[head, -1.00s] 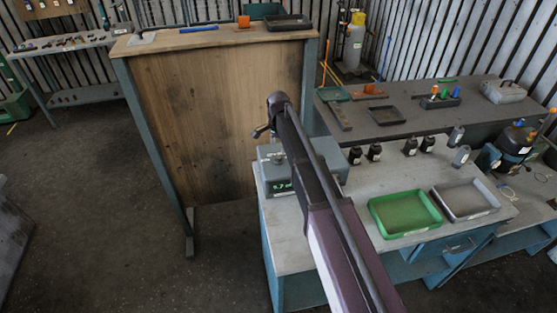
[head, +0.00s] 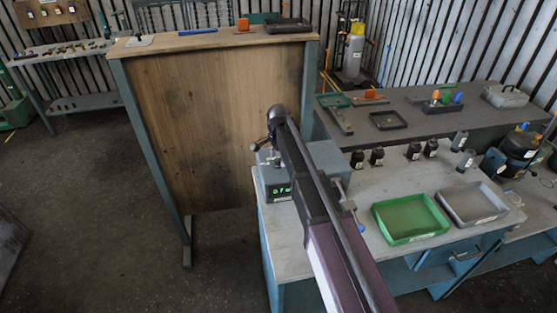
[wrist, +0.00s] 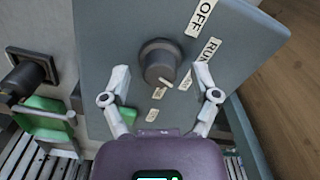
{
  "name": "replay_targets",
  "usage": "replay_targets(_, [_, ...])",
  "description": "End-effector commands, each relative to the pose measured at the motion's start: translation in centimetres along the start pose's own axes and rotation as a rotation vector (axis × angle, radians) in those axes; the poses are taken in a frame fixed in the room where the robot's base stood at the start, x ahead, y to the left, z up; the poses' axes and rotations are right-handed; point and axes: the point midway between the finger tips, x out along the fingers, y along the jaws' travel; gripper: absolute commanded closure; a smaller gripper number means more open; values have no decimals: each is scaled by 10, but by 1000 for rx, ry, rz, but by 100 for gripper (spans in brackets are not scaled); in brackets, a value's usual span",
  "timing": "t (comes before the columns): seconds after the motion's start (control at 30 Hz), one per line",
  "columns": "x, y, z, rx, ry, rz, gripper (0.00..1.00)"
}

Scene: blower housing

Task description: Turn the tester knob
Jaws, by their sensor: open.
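The knob's pale pointer mark faces down and slightly right in the picture. An OFF label (wrist: 201,18), a RUN label (wrist: 208,50) and smaller labels I cannot read lie around it. My gripper (wrist: 162,72) is open, with one finger either side of the knob; I cannot tell whether they touch it. In the head view my arm hides much of the tester.
A green tray (head: 409,236) and a grey tray (head: 497,212) lie on the near bench, with several dark bottles (head: 376,157) behind. A tall wooden panel (head: 215,120) stands close behind the tester. In the wrist view a dark plug-like part (wrist: 27,76) sticks out at left.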

Motion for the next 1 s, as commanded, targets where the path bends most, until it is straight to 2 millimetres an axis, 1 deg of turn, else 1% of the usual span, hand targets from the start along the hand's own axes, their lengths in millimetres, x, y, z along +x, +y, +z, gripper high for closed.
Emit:
replay_targets(0.1, [0,0,0,0,0,0,22])
replay_targets(0.13, [0,0,0,0,0,0,25])
replay_targets(0.17, [0,0,0,0,0,0,34])
replay_targets(0.2, [0,0,0,0,0,0,45])
replay_targets(0.27, [0,0,0,0,0,0,63])
replay_targets(0.3, [0,0,0,0,0,0,75])
replay_targets(0.37, [0,0,0,0,0,0,93])
replay_targets(0.4, [0,0,0,0,0,0,100])
replay_targets(0.77, [0,0,0,-24,0,1,100])
replay_targets(1.0, [0,1,0,-119,-1,1,100])
